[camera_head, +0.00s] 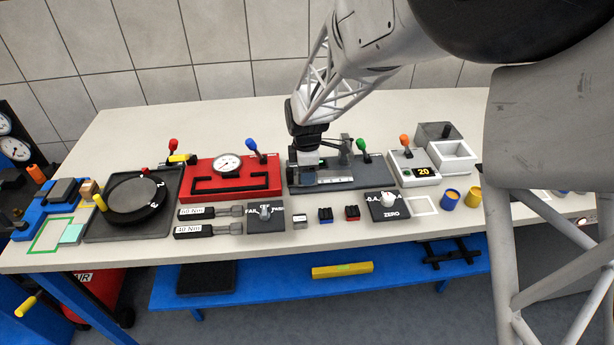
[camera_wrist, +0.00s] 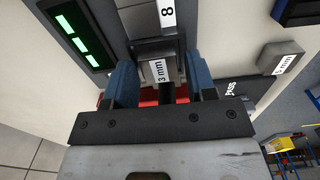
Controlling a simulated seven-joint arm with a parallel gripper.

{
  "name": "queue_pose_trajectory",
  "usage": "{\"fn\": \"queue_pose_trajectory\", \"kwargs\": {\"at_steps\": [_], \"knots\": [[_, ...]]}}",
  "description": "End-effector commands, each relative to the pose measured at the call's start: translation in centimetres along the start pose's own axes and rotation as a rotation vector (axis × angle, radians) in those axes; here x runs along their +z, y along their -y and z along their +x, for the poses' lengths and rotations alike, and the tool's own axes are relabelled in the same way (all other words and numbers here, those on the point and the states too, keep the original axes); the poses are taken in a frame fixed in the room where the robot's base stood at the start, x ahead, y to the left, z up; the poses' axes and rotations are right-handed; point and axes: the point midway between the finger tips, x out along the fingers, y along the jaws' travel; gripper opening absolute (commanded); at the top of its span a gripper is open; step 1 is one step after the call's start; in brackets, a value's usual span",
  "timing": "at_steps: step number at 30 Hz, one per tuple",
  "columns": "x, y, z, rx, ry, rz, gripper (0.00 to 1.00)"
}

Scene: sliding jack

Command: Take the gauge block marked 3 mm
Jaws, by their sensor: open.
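The gauge block marked 3 mm (camera_wrist: 158,70) shows between my fingers in the wrist view, its white label facing me. My gripper (camera_wrist: 162,84) is open, with one blue finger on each side of the block. Whether either finger touches it I cannot tell. Just beyond it is a grey piece marked 8 (camera_wrist: 166,14). In the head view my gripper (camera_head: 307,160) is down at the left part of the dark grey fixture (camera_head: 345,182), and the 3 mm block is not clearly visible there.
Another grey block with an mm label (camera_wrist: 281,56) lies to the right in the wrist view. A green-lit panel (camera_wrist: 80,38) is at left. In the head view, a red gauge fixture (camera_head: 232,178) stands left of my gripper, and a green-knobbed lever (camera_head: 362,146) close on its right.

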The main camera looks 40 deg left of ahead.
Motion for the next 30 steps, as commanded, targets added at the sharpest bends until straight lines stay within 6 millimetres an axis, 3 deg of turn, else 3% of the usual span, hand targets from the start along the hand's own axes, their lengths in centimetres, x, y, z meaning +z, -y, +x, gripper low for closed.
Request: {"fn": "queue_pose_trajectory", "kwargs": {"at_steps": [4, 12, 30], "knots": [[0.0, 0.0, 0.0, 0.000, 0.000, 0.000, 0.50], [0.0, 0.0, 0.0, 0.000, 0.000, 0.000, 0.08], [0.0, 0.0, -1.7, 0.001, 0.000, 0.000, 0.07]]}}
